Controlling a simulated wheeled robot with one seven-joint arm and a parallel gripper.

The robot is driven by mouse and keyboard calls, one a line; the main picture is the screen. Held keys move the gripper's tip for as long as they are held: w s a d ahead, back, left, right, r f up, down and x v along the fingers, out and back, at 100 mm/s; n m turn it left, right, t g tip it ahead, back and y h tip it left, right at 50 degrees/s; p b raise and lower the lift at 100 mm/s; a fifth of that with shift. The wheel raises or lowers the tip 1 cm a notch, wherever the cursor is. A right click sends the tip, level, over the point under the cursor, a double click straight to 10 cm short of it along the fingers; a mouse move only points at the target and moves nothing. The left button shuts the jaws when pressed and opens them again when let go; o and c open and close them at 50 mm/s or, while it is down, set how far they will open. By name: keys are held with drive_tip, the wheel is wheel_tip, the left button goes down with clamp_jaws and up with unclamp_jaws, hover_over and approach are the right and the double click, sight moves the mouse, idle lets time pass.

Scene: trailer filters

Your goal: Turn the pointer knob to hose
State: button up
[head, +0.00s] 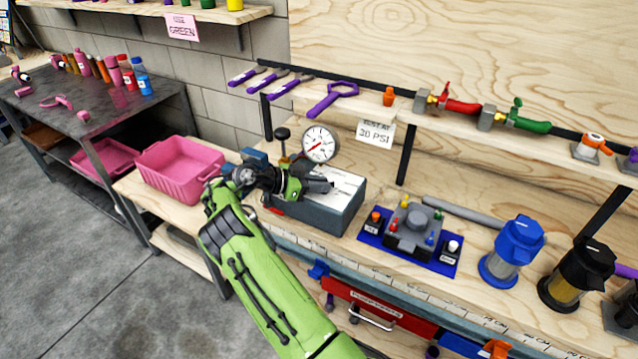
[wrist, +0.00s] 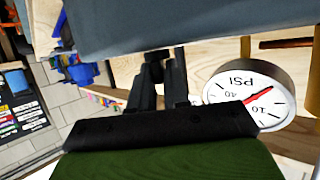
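A grey device (head: 414,232) with a round grey knob (head: 425,213) on top sits on a blue mat (head: 373,240) on the bench. Small coloured parts and two dark label blocks surround it. Their lettering is too small to read, so I cannot tell which way a pointer faces. My gripper (head: 320,186) is above the grey box, left of and apart from this device. In the wrist view my gripper (wrist: 167,52) shows its two dark fingers close together, with nothing seen between them.
A pressure gauge (head: 320,145) stands close behind my gripper; it also shows in the wrist view (wrist: 250,95). The grey box (head: 330,213) lies under my gripper. A pink bin (head: 180,168) is left. Blue (head: 513,250) and black (head: 577,272) filter housings stand right of the mat.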

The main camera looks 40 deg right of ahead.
drive_tip(key=o, duration=0.3)
drive_tip(key=shift+f, duration=0.1)
drive_tip(key=shift+o, duration=0.2)
drive_tip(key=p+v, duration=0.4)
drive_tip(key=v, duration=1.1)
drive_tip(key=shift+w+a, duration=0.2)
drive_tip(key=shift+a, duration=0.05)
drive_tip(key=shift+r, duration=0.25)
